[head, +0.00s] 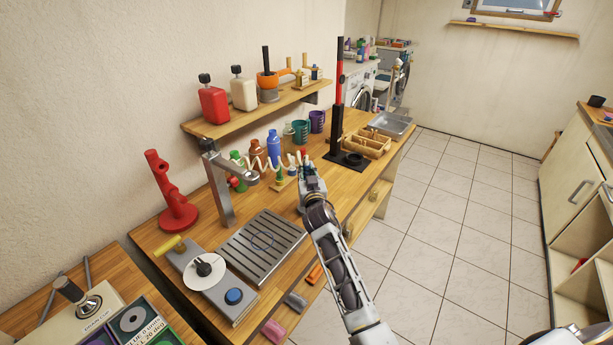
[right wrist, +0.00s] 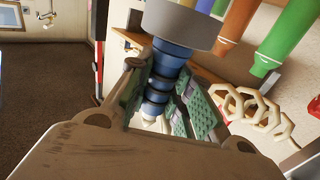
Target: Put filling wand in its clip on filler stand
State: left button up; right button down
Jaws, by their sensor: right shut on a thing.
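My right gripper (head: 311,180) is above the workbench, near the row of bottles. In the right wrist view its green-padded fingers (right wrist: 165,105) are shut on a blue ribbed piece (right wrist: 160,75) with a wide grey end (right wrist: 180,25). This looks like the filling wand; its far end is hidden. The filler stand (head: 222,192) is a grey post with an overhanging arm, left of my gripper, with a red piece (head: 236,181) that may be the clip. A white coiled hose (head: 268,164) spans from near the stand towards my gripper. It shows in the wrist view too (right wrist: 268,110). My left gripper is out of view.
Several bottles, including a blue one (head: 274,144), stand behind the hose. A slatted metal tray (head: 262,246) lies before the stand. A red stand (head: 175,205) is at left, and a black-and-red post (head: 339,95) with a wooden box (head: 366,144) is at right.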

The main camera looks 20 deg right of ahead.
notch_tip(320, 180, up, 10)
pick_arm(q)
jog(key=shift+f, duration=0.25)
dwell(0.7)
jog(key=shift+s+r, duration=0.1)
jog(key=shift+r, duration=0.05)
pick_arm(e)
jog(key=shift+r, duration=0.1)
dwell(0.3)
